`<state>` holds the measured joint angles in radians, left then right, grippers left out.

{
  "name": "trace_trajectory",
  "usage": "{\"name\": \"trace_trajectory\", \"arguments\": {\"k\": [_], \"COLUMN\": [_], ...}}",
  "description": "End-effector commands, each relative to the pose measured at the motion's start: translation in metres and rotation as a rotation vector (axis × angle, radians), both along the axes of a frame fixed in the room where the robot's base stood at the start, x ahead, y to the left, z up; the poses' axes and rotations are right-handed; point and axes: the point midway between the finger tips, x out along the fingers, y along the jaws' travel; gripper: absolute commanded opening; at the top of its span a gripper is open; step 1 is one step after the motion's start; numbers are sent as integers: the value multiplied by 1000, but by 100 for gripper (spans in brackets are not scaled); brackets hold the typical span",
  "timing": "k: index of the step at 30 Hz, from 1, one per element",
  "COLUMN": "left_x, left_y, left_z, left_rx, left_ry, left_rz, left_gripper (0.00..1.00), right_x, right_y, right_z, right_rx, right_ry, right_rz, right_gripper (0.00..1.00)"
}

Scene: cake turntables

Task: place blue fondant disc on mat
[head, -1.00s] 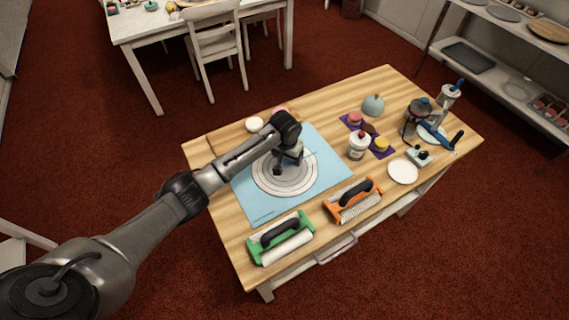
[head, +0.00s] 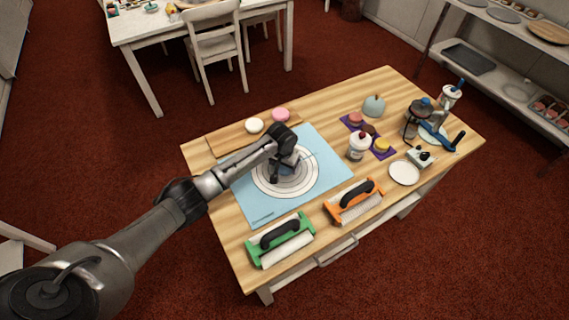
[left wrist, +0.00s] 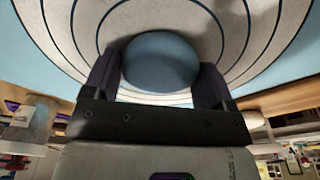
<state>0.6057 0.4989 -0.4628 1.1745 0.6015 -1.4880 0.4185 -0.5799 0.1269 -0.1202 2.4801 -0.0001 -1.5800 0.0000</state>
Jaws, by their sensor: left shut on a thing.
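The blue fondant disc (left wrist: 160,60) shows between the two fingers of my left gripper (left wrist: 157,75) in the left wrist view, and the gripper is shut on it. Behind it are the white concentric rings of the light blue mat (head: 262,207), which lies on the wooden table. In the head view my left gripper (head: 278,173) points down over the ringed middle of the mat. The arm and gripper mostly hide the disc there. I cannot tell whether the disc touches the mat. My right gripper is in neither view.
A wooden board (head: 226,141) with a white disc (head: 254,125) and a pink disc (head: 281,114) lies behind the mat. A green roller (head: 280,239) and an orange roller (head: 354,201) lie in front.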

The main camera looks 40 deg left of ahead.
Motion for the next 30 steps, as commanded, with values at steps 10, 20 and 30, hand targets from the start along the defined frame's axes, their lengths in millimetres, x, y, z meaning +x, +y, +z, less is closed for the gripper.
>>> {"name": "trace_trajectory", "arguments": {"k": [10, 20, 30], "left_x": [0, -1, -8], "left_y": [0, 0, -2], "left_z": [-1, 15, 77], "left_rx": [0, 0, 0], "left_ry": [1, -1, -1], "left_rz": [0, -1, -2], "left_gripper": [100, 100, 100], "right_x": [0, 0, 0], "right_y": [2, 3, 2], "right_z": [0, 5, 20], "right_rx": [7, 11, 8], "right_ry": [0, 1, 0], "right_rz": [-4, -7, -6], "right_gripper": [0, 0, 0]}}
